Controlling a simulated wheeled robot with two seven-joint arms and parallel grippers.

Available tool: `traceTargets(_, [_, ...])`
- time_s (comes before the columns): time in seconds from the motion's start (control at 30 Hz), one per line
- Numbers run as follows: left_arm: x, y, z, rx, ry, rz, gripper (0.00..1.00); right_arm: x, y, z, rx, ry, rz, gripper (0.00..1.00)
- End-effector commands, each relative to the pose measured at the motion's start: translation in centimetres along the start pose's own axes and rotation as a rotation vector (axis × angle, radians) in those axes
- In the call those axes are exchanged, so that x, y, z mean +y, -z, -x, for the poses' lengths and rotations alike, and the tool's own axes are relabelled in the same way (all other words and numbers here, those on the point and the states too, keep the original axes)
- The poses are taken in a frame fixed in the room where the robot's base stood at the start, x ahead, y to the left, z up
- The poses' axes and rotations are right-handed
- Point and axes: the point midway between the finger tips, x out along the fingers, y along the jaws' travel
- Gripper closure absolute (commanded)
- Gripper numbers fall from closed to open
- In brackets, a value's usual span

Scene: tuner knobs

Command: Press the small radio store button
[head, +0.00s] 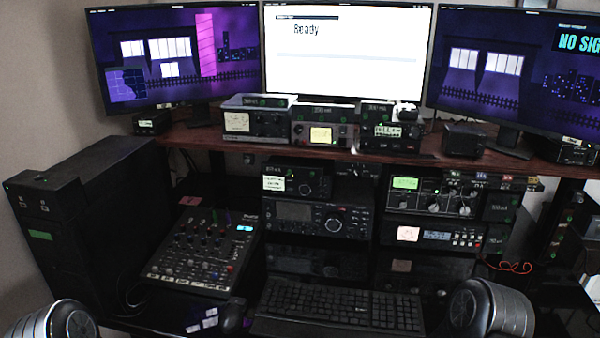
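Several radios stand on the desk and shelf, and I cannot tell for sure which one the task calls the small radio. A compact black radio (297,182) with a pale lit screen and a knob sits on top of a larger radio (320,218) in the middle rack. Another small unit (392,132) with a lit display stands on the shelf above. The store button is too small to make out. Neither gripper is in view. Only dark rounded parts of my arms show at the bottom left and bottom right corners.
A mixer (203,250) lies left of the racks. A keyboard (340,306) and mouse (232,315) lie in front. A right rack (432,196) holds more units. The wooden shelf (240,146) overhangs the racks. A black cabinet (90,225) stands at left.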

Motion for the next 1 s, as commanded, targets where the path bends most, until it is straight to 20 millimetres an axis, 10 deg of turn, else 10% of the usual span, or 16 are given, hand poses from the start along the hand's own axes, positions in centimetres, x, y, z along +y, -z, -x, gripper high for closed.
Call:
traceTargets(0.63, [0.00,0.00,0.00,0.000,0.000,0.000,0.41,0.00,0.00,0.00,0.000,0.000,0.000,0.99])
traceTargets(1.0, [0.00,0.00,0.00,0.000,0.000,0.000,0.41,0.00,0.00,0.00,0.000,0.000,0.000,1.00])
